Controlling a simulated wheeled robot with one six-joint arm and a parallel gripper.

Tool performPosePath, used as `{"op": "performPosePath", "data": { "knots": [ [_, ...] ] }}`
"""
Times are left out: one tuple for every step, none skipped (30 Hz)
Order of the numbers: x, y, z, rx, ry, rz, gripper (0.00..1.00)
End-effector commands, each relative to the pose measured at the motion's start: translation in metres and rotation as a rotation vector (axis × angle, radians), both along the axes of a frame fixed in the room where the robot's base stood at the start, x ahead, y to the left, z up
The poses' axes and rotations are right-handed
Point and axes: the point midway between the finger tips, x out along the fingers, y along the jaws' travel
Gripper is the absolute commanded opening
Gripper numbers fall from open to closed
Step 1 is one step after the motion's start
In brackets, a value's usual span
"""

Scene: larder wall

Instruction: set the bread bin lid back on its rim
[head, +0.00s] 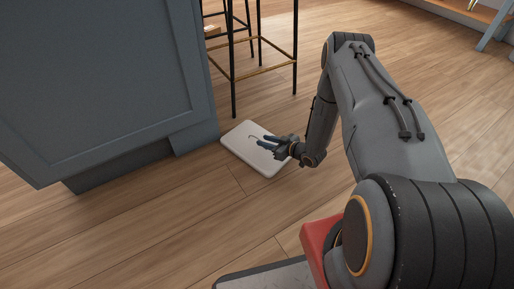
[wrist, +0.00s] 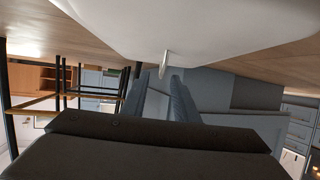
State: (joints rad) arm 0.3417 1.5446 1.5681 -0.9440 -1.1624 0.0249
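The white bread bin lid (head: 238,146) is a flat rounded slab. It appears to lie on the wooden floor beside the blue-grey cabinet, handle side up. Its thin metal handle (head: 253,137) stands up from its middle. My gripper (head: 262,141) is low over the lid, its two fingers apart and pointing at the handle. In the wrist view the lid (wrist: 200,25) fills the top and the handle (wrist: 165,64) shows at the fingertips, in line with the gap between them. I cannot tell if a finger touches it. The bread bin is not in view.
A blue-grey cabinet (head: 95,75) stands close on the left of the lid. A black-legged stool (head: 265,66) stands just behind it. Open wooden floor (head: 160,225) lies in front, and more lies behind my arm.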

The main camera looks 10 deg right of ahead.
Motion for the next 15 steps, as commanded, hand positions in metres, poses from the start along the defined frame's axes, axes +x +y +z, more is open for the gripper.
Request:
{"op": "performPosePath", "data": {
  "knots": [
    [0.002, 0.002, -0.001, 0.000, 0.000, 0.000, 0.27],
    [0.003, 0.002, -0.002, 0.000, 0.000, 0.000, 0.27],
    [0.005, 0.004, -0.003, 0.000, 0.000, 0.000, 0.27],
    [0.007, 0.006, -0.004, -0.001, 0.001, 0.000, 0.27],
    [0.010, 0.007, -0.005, -0.001, 0.001, 0.000, 0.27],
    [0.013, 0.010, -0.006, 0.000, 0.000, 0.000, 0.27],
    [0.016, 0.012, -0.007, -0.001, -0.001, 0.000, 0.27],
    [0.019, 0.015, -0.008, 0.000, 0.000, 0.001, 0.27],
    [0.023, 0.018, -0.010, -0.001, -0.001, 0.002, 0.27],
    [0.025, 0.021, -0.011, 0.000, 0.000, 0.001, 0.27],
    [0.029, 0.023, -0.013, -0.001, -0.001, 0.000, 0.27],
    [0.033, 0.025, -0.015, -0.001, 0.000, 0.000, 0.27],
    [0.035, 0.027, -0.016, -0.001, 0.001, 0.001, 0.27],
    [0.037, 0.029, -0.017, -0.001, 0.001, 0.001, 0.27],
    [0.038, 0.030, -0.017, -0.001, 0.001, 0.000, 0.27]
  ]
}}
